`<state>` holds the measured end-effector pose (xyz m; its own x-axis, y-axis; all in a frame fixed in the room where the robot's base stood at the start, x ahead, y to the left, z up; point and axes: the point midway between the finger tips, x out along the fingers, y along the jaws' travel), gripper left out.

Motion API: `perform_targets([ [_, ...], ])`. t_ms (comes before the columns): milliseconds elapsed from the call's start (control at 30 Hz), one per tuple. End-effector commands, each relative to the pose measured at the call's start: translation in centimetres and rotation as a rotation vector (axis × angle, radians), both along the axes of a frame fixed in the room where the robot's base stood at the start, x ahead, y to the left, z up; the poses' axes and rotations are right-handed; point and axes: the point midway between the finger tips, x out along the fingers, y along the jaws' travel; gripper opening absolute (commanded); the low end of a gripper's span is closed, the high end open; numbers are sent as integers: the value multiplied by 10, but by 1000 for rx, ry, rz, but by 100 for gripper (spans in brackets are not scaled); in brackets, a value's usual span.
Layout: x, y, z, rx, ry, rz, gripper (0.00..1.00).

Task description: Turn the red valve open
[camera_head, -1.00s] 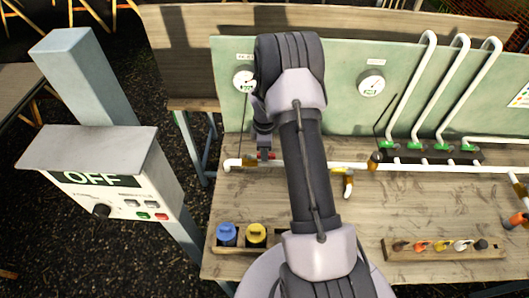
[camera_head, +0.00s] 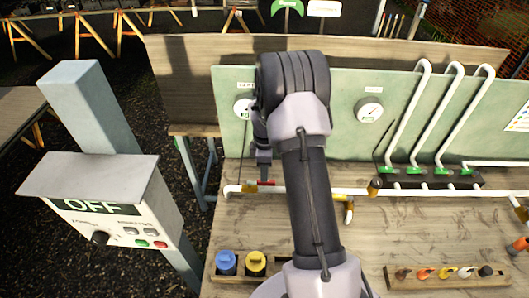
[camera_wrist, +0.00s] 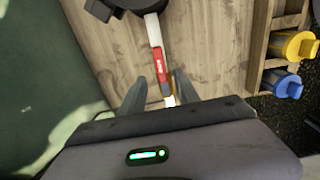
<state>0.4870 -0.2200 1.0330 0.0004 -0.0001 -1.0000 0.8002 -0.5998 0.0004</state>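The red valve is a red lever (camera_wrist: 158,65) on a white pipe with a brass-coloured fitting. It lies in line with the pipe in the wrist view. In the head view a small bit of its red (camera_head: 267,183) shows at the left of the bench pipe, partly hidden by my arm. My gripper (camera_wrist: 160,77) is open, with one finger on each side of the lever and pipe. Gaps show between the fingers and the lever. In the head view my gripper (camera_head: 264,173) hangs just above the pipe; its fingertips are hard to make out there.
Blue (camera_head: 226,262) and yellow (camera_head: 256,263) capped items stand in a wooden holder at the bench front. A gauge (camera_head: 370,110) is on the green panel. A grey control box marked OFF (camera_head: 92,205) stands left.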

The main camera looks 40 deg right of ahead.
Motion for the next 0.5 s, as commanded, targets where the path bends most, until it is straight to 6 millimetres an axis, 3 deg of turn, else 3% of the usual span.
perform_targets([
  [33,1,0,20,-2,-5,0,38],
  [200,1,0,75,-2,-5,0,38],
  [333,1,0,105,-1,-3,0,38],
  [500,0,0,122,-1,-2,1,38],
])
